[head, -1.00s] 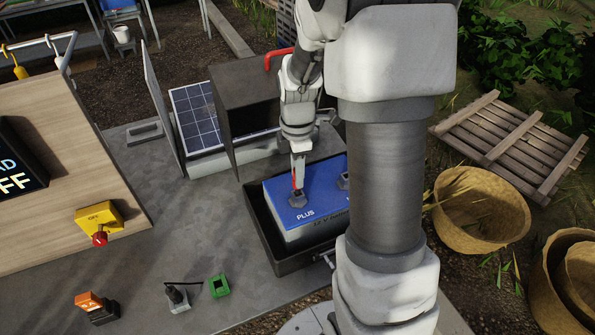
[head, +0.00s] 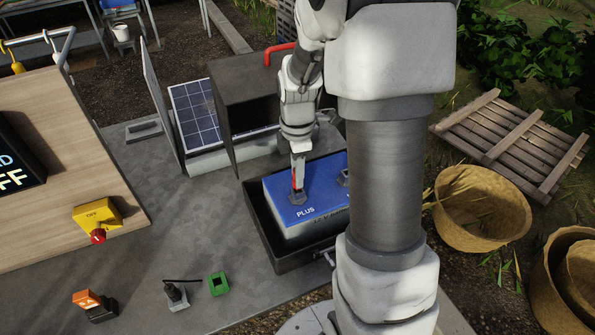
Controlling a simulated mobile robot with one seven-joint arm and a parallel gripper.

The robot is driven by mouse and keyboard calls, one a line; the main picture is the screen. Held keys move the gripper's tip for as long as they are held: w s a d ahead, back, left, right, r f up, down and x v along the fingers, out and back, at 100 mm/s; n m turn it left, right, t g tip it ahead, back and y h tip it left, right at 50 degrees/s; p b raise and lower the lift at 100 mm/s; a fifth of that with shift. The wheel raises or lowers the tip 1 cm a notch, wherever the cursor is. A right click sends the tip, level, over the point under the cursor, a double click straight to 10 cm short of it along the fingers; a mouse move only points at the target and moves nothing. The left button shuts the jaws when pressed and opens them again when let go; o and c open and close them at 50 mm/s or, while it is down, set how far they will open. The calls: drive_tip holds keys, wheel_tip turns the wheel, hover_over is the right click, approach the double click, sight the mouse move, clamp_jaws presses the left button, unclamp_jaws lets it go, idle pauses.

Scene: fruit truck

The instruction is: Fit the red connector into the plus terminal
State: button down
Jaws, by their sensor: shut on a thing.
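The blue-topped battery (head: 278,204) sits in a dark open tray (head: 262,227). Its plus terminal (head: 297,197) is a dark grey block above the word PLUS. My gripper (head: 298,182) points down right over this terminal and is shut on the red connector (head: 294,182), of which only a thin red strip shows. The connector's lower end is at or just above the terminal; I cannot tell whether it is seated. A second terminal (head: 343,178) is partly hidden behind my arm.
A dark box (head: 240,100) with a red handle and a solar panel (head: 195,108) stand behind the battery. A yellow switch (head: 97,215), a green socket (head: 218,284), a black plug (head: 174,292) and an orange switch (head: 90,300) are at left. The middle-left tabletop is clear.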

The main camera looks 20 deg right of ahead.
drive_tip(key=shift+f+b, duration=0.55)
drive_tip(key=shift+f, duration=0.2)
idle(0.4)
idle(0.6)
drive_tip(key=c, duration=0.5)
unclamp_jaws()
drive_tip(key=shift+c, duration=0.2)
wheel_tip(320, 180, up, 18)
drive_tip(key=shift+f+p, duration=0.25)
drive_tip(key=shift+p, duration=0.15)
drive_tip(key=shift+s, duration=0.1)
